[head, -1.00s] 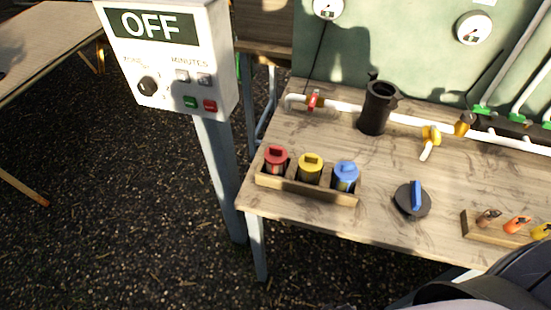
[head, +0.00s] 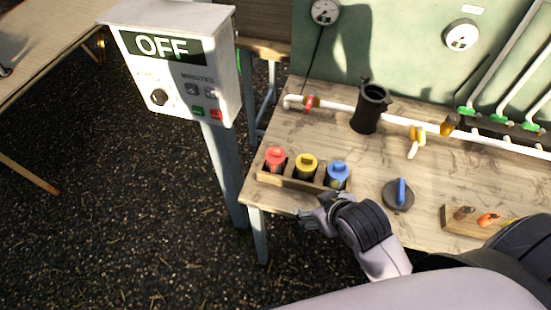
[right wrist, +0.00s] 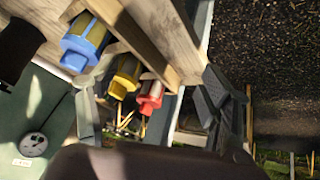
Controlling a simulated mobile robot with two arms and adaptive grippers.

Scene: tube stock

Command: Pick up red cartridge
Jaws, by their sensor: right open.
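The red cartridge (head: 275,160) stands upright in the left slot of a small wooden rack (head: 299,185) on the workbench. The yellow cartridge (head: 305,166) stands in the middle slot and the blue cartridge (head: 338,174) in the right one. My right gripper (head: 308,217) is at the bench's front edge, in front of the rack and apart from the red cartridge. In the right wrist view its fingers are open and empty, and the red cartridge (right wrist: 150,97) shows between them, beyond the yellow and blue ones. My left gripper is not in view.
A black housing (head: 369,108) stands by the white pipe behind the rack. A dark lid with a blue handle (head: 399,195) lies to the right. A control box reading OFF (head: 170,75) stands on a post left of the bench.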

